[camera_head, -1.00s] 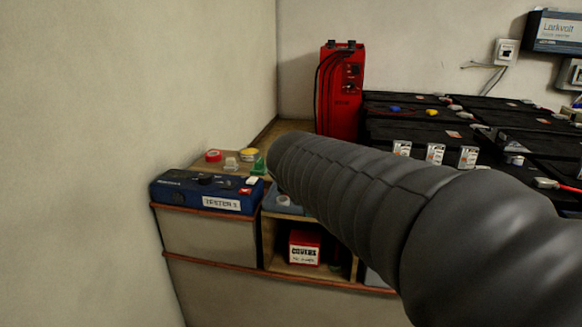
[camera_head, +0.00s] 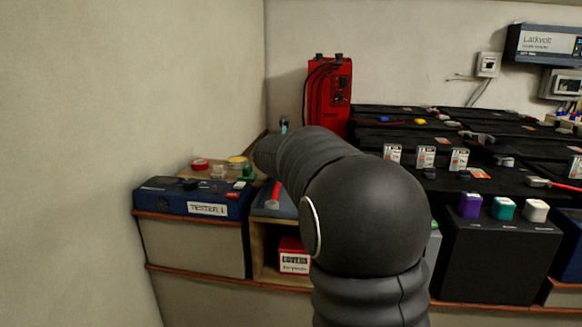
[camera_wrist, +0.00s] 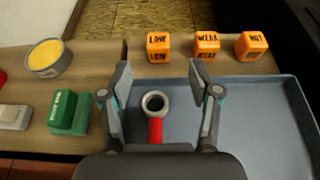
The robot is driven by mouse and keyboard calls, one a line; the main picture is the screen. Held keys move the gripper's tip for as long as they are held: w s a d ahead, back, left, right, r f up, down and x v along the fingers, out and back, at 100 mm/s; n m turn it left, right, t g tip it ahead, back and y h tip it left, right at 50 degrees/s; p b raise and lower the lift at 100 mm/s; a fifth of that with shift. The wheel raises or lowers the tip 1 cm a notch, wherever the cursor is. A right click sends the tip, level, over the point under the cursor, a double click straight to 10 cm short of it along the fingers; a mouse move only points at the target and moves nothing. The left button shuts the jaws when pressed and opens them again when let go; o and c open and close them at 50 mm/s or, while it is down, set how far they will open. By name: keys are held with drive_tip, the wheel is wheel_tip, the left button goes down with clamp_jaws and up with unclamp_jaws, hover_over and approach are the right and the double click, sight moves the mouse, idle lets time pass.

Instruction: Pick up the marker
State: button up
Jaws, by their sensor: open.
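Nothing in view can be named as the marker with certainty. In the wrist view, a red-handled piece with a grey ring end (camera_wrist: 155,128) lies in a blue-grey tray (camera_wrist: 255,115). My gripper (camera_wrist: 160,78) is open, with one finger on each side of the ring and neither seen touching it. The near end of the red part is hidden by my gripper. Beyond the tray's far edge stand orange labelled blocks: one reading LOW (camera_wrist: 158,47), a middle one (camera_wrist: 207,45) and one reading HOT (camera_wrist: 251,46). In the head view, my arm hides the gripper; a red handle (camera_head: 275,193) shows beside it.
A green labelled block (camera_wrist: 68,113) and a yellow-topped round tin (camera_wrist: 49,58) stand left of the tray. A blue tester (camera_head: 190,198) sits by the left wall. A red charger (camera_head: 328,97) and black batteries (camera_head: 485,250) stand behind and right.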

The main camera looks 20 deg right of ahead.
drive_tip(key=shift+r+x, duration=0.1)
drive_tip(key=shift+x, duration=1.8)
drive_tip(key=shift+r+x, duration=0.15)
drive_tip(key=shift+x, duration=1.8)
drive_tip(key=shift+w, duration=0.15)
drive_tip(key=c, duration=1)
